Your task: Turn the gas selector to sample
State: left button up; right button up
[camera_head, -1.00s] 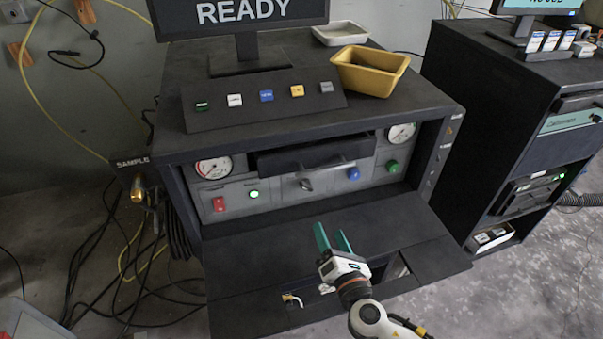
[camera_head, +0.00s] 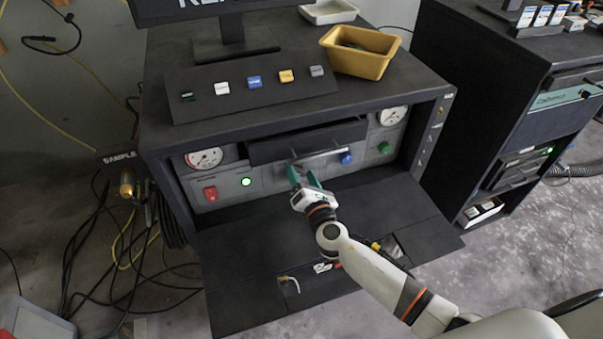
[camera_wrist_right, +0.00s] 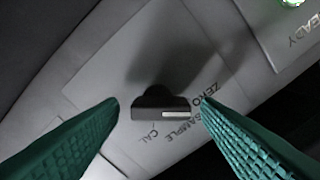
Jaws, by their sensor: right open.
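The gas selector is a dark knob (camera_wrist_right: 152,99) on a light panel in the right wrist view, with a white mark on its right part. The labels ZERO, SAMPLE and CAL curve around its right and lower sides. The white mark points right, towards the ZERO side; I cannot tell its exact setting. My right gripper (camera_wrist_right: 161,102) is open, its green fingers on either side of the knob with a visible gap to each. In the head view my right gripper (camera_head: 303,176) is at the front panel and hides the knob. My left gripper is not in view.
A dark drawer (camera_head: 277,149) with a bar handle juts out just above my right gripper. A red switch (camera_head: 210,193), a lit green button (camera_head: 246,182), a blue knob (camera_head: 346,158) and a green knob (camera_head: 384,148) share the panel. A dark shelf (camera_head: 240,244) lies below.

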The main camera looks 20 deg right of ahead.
jog(key=shift+w, duration=0.25)
jog(key=c, duration=1)
jog(key=shift+f+m+b, duration=0.15)
jog(key=shift+m+b, duration=0.75)
jog(key=shift+m, duration=0.1)
jog(key=m+b, duration=0.1)
jog(key=m, duration=0.1)
jog(key=shift+d+m+b, duration=0.1)
jog(key=shift+m+b, duration=0.75)
jog(key=shift+m, duration=0.65)
jog(key=shift+m+b, duration=0.4)
jog(key=shift+m, duration=1)
